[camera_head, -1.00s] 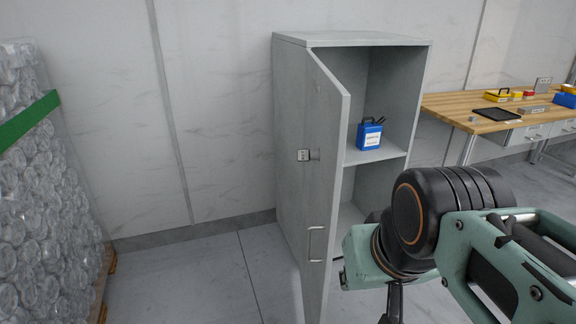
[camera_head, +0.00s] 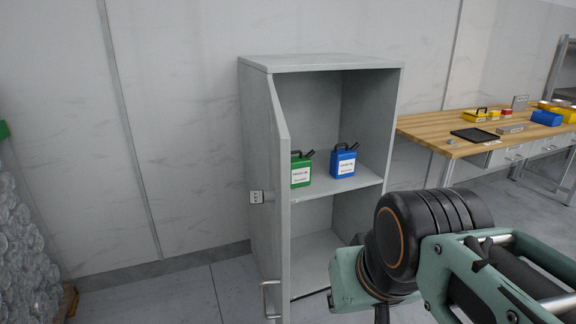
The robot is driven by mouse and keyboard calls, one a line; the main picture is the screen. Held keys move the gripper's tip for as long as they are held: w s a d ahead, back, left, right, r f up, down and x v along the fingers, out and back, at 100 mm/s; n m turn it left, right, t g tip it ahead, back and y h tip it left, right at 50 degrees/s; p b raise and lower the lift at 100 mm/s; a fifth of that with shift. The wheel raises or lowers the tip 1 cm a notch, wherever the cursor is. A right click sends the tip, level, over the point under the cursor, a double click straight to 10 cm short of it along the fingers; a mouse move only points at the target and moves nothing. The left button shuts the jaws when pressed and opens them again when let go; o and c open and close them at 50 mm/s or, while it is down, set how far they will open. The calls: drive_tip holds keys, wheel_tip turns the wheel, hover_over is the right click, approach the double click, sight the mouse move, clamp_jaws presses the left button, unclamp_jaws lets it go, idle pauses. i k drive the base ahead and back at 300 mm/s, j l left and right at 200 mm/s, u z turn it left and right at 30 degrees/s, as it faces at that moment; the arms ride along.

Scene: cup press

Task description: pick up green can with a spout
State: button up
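The green can (camera_head: 301,171) stands upright on the middle shelf of the grey cabinet, with a dark handle, a dark spout and a white label. The door's edge is close to its left side in the view. A blue can (camera_head: 343,162) of the same shape stands to its right on the same shelf. My arm shows at the lower right, in front of the cabinet and well apart from the cans. My gripper's fingers cannot be made out; only a dark piece shows at the bottom edge, so its state is hidden.
The cabinet door (camera_head: 280,215) hangs open at the left of the cabinet (camera_head: 323,62). A wooden workbench (camera_head: 428,130) with a black tray (camera_head: 475,135) and yellow and blue items stands at the right. Wrapped bottles (camera_head: 28,250) are stacked at the far left. Floor in front is clear.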

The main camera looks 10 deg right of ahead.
sight(301, 164)
drive_tip(key=i+l, duration=0.3)
drive_tip(key=l, duration=0.15)
drive_tip(key=i+l, duration=0.3)
drive_tip(key=l, duration=0.1)
